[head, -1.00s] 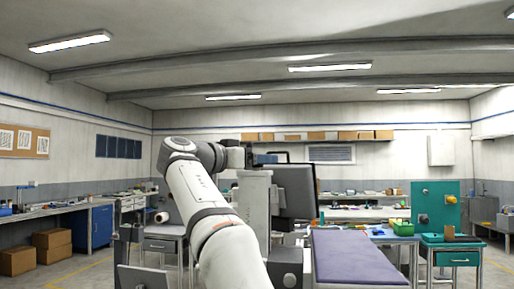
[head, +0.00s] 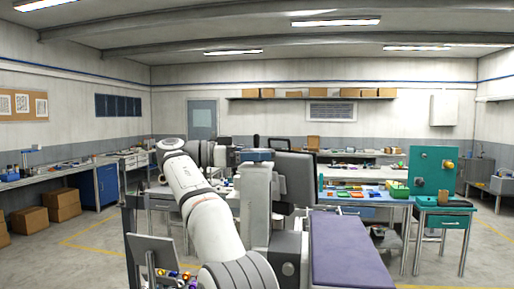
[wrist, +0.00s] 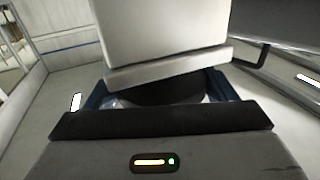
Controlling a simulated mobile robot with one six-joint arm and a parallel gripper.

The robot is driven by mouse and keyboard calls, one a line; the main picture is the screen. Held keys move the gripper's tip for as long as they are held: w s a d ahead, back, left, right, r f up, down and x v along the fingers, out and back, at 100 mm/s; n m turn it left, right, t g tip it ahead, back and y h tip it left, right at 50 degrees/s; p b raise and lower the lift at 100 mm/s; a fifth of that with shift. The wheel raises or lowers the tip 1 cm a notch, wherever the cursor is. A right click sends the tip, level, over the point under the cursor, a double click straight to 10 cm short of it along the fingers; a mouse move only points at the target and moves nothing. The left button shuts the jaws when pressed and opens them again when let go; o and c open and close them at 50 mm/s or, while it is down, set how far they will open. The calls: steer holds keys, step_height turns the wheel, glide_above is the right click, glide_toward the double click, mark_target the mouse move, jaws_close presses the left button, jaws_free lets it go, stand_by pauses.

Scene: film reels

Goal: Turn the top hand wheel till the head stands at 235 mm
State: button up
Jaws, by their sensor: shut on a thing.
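My gripper (wrist: 160,118) shows in the wrist view with blue jaw parts at both sides. A dark round thing (wrist: 165,92) sits between them, mostly hidden under a pale grey block (wrist: 165,30). I cannot tell for sure whether this is the top hand wheel. In the head view my arm reaches up and bends right, and its end meets a blue part (head: 257,155) on top of a pale upright (head: 257,190). The jaws are hidden there. No height scale or 235 mm reading is legible.
A dark monitor (head: 296,180) stands close to the right of the upright. A purple padded surface (head: 352,255) lies at front right. A teal panel (head: 430,170) with coloured knobs stands farther right. Benches line the walls; cartons (head: 62,204) stand at left.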

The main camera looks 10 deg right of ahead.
steer(key=shift+f, duration=0.15)
steer(key=o, duration=0.6)
steer(key=shift+c, duration=0.2)
steer(key=o, duration=0.3)
steer(key=shift+s+d, duration=0.15)
steer(key=shift+d, duration=0.05)
steer(key=shift+o, duration=0.6)
steer(key=shift+a, duration=0.1)
steer(key=a+p, duration=0.2)
steer(key=a, duration=0.5)
steer(key=shift+w+a+p, duration=0.3)
steer(key=shift+a+p, duration=0.1)
